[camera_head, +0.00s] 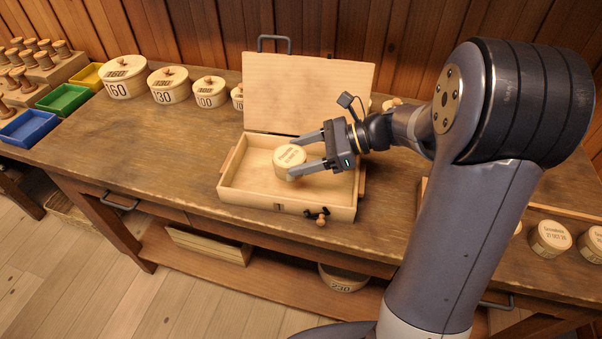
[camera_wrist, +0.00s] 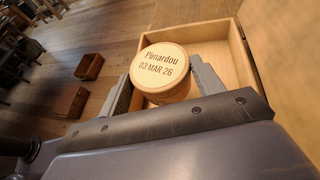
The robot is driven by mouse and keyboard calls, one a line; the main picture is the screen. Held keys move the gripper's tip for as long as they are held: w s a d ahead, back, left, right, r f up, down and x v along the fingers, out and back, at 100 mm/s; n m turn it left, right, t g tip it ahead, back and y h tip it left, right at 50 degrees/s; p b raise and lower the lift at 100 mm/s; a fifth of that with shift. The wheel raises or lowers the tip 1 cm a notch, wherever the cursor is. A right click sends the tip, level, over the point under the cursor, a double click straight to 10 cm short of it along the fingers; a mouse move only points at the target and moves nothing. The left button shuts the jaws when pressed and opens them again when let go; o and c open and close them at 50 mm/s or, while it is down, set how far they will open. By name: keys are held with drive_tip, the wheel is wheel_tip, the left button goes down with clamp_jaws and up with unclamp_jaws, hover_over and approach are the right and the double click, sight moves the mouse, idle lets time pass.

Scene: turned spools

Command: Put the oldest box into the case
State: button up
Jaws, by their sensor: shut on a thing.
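The case (camera_head: 245,197) is a shallow pale wooden box on the workbench, with its lid (camera_head: 308,95) raised at the back. My gripper (camera_head: 308,153) reaches in from the right and is shut on a round wooden box (camera_head: 289,158).
Lidded round tubs (camera_head: 122,77) with large numbers line the back left. Yellow, green and blue trays (camera_head: 63,98) and a rack of spools (camera_head: 40,62) stand at the far left. The bench (camera_head: 150,150) left of the case is clear. A latch (camera_head: 318,214) sticks out in front.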

drive_tip(key=shift+f, duration=2.9)
drive_tip(key=shift+b, duration=0.3)
drive_tip(key=shift+f, duration=0.15)
drive_tip(key=o, duration=1)
drive_tip(key=shift+d+r, duration=0.15)
drive_tip(key=shift+r, duration=0.1)
drive_tip(key=v, duration=1.1)
drive_tip(key=shift+d+r, duration=0.1)
drive_tip(key=shift+d, duration=0.25)
